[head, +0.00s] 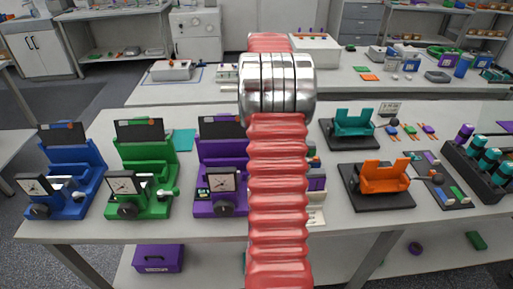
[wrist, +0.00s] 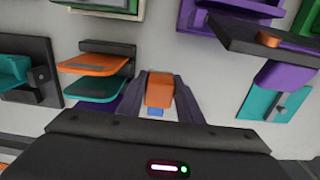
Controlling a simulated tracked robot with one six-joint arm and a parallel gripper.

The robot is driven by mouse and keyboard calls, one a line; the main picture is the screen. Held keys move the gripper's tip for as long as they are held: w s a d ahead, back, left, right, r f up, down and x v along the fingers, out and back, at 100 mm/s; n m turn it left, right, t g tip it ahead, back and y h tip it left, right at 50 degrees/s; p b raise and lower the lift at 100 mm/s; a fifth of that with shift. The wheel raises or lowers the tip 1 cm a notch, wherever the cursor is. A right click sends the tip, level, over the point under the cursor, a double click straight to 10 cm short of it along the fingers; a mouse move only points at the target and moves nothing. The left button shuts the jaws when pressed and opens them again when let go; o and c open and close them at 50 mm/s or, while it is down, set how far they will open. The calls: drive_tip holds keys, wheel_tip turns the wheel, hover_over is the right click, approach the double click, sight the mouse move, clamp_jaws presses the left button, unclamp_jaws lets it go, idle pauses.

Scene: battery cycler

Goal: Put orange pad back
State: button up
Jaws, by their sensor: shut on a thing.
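In the wrist view my gripper (wrist: 160,88) has its two dark purple fingers closed around a small orange block, which I take to be the orange pad (wrist: 159,90). A small blue piece (wrist: 155,112) shows just below it, between the fingers. To its left are an orange plate (wrist: 92,64) and a teal plate (wrist: 95,89), one above the other in the picture, on a dark holder. In the head view my red, ribbed arm hides the gripper and the pad.
Blue (head: 67,170), green (head: 142,170) and purple (head: 220,165) machines stand on the table's left half. A teal stand (head: 354,122) and an orange stand (head: 384,177) sit on dark bases at right. A dark rack (head: 480,168) stands at the right edge.

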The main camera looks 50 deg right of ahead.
drive_tip(key=shift+w+a, duration=0.1)
drive_tip(key=shift+w, duration=0.05)
drive_tip(key=shift+f, duration=2.5)
drive_tip(key=shift+f, duration=2.5)
drive_tip(key=shift+f, duration=0.1)
drive_tip(key=o, duration=1)
